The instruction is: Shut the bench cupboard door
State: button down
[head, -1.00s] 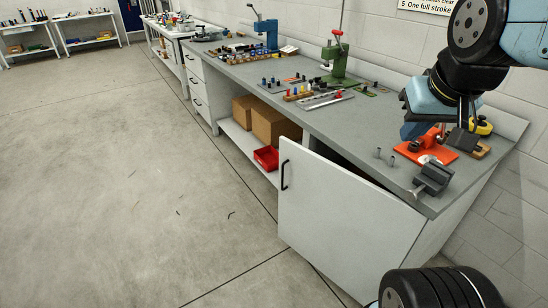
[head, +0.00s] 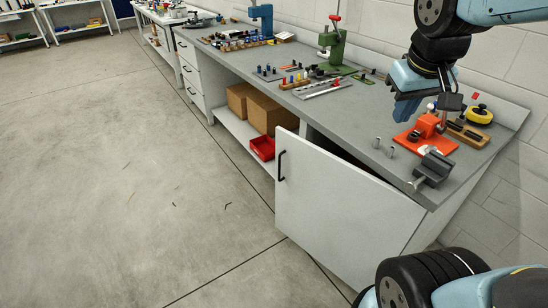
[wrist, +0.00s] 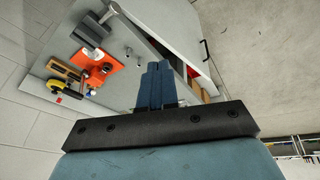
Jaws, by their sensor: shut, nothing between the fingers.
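The white bench cupboard door (head: 335,205) stands ajar at the near end of the grey workbench (head: 350,108), hinged on its right side. Its black handle (head: 281,165) is near the door's left edge, and a dark gap shows behind the door's top. In the wrist view the door (wrist: 200,38) is seen from above, with the handle (wrist: 205,50) at its far end. My gripper (head: 378,112) is above the bench top, beside the orange fixture. In the wrist view my gripper (wrist: 157,68) has its blue fingers together and empty. It is apart from the door.
On the bench near my gripper are an orange fixture (head: 425,138), a grey vise (head: 434,168) and a yellow tape measure (head: 480,114). A green press (head: 333,50) stands farther along. Cardboard boxes (head: 268,112) and a red bin (head: 263,147) sit on the lower shelf. The floor left of the door is clear.

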jog(key=w+a+f+n+g+h, duration=0.1)
jog(key=w+a+f+n+h, duration=0.4)
jog(key=w+f, duration=0.5)
jog(key=w+a+f+n+g+h, duration=0.1)
jog(key=w+a+f+n+h, duration=0.2)
jog(key=w+a+f+n, duration=0.5)
jog(key=w+a+f+n+t, duration=0.4)
jog(key=a+f+n+t, duration=0.25)
jog(key=a+f, duration=0.5)
jog(key=w+a+f+n+t, duration=0.4)
jog(key=a+f+n+t, duration=0.3)
jog(key=f, duration=0.8)
jog(key=w+d+n, duration=0.1)
jog(key=w+d, duration=0.5)
jog(key=w, duration=0.5)
jog(key=shift+d+g+h, duration=0.35)
jog(key=shift+h, duration=0.05)
jog(key=shift+w, duration=0.1)
